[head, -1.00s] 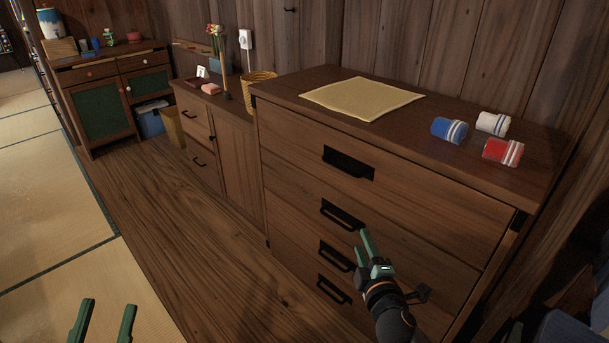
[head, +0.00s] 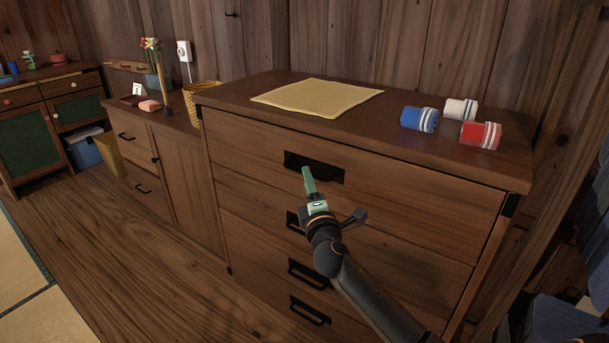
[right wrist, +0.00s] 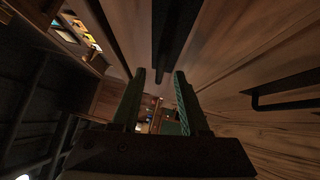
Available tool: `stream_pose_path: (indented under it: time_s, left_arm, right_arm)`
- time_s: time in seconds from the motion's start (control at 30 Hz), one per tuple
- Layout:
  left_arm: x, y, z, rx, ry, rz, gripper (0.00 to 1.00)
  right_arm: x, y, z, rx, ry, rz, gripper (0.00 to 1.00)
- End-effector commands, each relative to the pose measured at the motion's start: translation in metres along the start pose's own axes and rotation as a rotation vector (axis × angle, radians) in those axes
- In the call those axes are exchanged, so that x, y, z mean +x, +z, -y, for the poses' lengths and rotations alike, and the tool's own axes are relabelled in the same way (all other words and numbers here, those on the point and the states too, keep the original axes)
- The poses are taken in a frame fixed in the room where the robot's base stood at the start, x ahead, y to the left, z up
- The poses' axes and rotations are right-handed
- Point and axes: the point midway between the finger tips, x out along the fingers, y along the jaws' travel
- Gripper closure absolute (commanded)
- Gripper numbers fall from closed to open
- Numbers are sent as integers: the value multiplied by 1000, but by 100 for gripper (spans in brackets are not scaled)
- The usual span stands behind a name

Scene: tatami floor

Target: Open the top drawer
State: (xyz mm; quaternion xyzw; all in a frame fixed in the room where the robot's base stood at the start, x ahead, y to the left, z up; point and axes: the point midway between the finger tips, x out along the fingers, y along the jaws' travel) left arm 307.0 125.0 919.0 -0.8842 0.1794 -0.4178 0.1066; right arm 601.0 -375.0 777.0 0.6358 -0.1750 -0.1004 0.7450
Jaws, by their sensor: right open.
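The wooden chest of drawers (head: 420,200) stands against the wall, with its drawers stacked and all shut. The top drawer (head: 410,195) has a black handle (head: 314,167) on a dark plate. My right gripper (head: 308,178) is just in front of and below this handle, its green fingers pointing up toward it. In the right wrist view the two fingers (right wrist: 158,95) are apart with nothing between them. A dark handle bar (right wrist: 178,45) shows beyond the fingertips there, and another handle (right wrist: 285,95) is at the right. My left gripper is out of view.
On the chest top lie a yellow cloth (head: 317,98) and rolled towels in blue (head: 418,119), white (head: 460,109) and red (head: 480,134). A lower cabinet (head: 180,165) adjoins on the left. Wooden floor (head: 130,260) is clear in front.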

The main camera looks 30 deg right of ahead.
Motion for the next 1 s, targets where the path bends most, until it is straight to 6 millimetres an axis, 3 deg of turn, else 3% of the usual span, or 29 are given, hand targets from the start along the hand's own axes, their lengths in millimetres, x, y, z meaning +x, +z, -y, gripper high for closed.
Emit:
stream_pose_path:
  time_s: [0.1, 0.3, 0.7, 1.0]
  left_arm:
    - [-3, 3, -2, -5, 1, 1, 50]
    - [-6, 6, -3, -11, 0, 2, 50]
    - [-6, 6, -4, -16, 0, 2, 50]
    - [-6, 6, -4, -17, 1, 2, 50]
  right_arm:
    - [19, 0, 0, 0, 2, 0, 56]
    - [37, -1, 1, 0, 0, -1, 56]
    - [42, 0, 0, 1, -1, -1, 57]
    - [42, 0, 1, 1, -1, -1, 90]
